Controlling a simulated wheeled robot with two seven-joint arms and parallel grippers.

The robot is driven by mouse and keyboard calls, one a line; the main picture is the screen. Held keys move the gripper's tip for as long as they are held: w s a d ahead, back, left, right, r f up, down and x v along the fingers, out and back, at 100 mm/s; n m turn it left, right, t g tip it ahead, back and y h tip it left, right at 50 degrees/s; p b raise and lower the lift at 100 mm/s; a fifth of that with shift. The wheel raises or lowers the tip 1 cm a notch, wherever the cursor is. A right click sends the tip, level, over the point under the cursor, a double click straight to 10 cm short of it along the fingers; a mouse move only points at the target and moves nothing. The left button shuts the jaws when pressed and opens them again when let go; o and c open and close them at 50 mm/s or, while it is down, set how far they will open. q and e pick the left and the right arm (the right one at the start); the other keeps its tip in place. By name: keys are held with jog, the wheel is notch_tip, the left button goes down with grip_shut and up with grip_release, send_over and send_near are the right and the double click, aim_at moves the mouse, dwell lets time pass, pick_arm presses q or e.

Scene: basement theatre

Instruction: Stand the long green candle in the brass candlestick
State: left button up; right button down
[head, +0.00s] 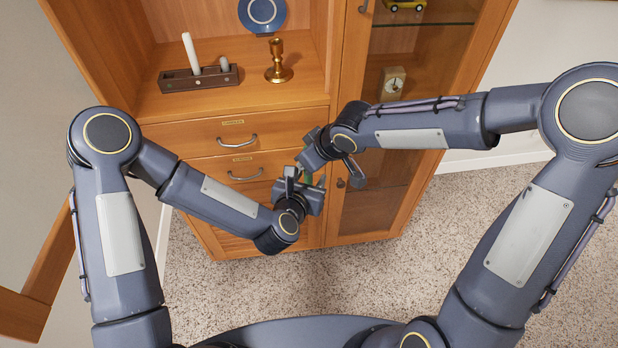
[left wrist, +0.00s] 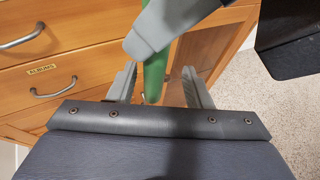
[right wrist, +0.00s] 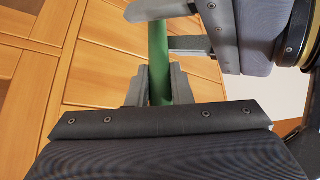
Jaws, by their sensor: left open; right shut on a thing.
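The long green candle (head: 308,180) is mostly hidden between my two grippers, in front of the cabinet drawers. My right gripper (right wrist: 158,88) is shut on the green candle, which also shows in the right wrist view (right wrist: 158,50). My left gripper (left wrist: 158,88) is open, with the green candle (left wrist: 154,78) between its spread fingers. In the left wrist view a grey finger of my right gripper covers part of the candle. The brass candlestick (head: 278,65) stands upright and empty on the cabinet shelf, well beyond both grippers.
A dark wooden holder (head: 195,82) with a white candle (head: 190,52) stands left of the candlestick. A blue plate (head: 262,13) is behind. A clock (head: 392,84) and a yellow toy car (head: 404,5) sit in the right-hand glazed section. Drawers (head: 248,132) lie below the shelf.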

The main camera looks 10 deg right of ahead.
pick_arm(q)
jog(key=c, duration=0.9)
jog(key=shift+d, duration=0.1)
grip_shut()
pick_arm(e)
jog(key=c, duration=1.3)
grip_release()
jog(key=shift+o, duration=0.5)
jog(key=shift+r, duration=0.1)
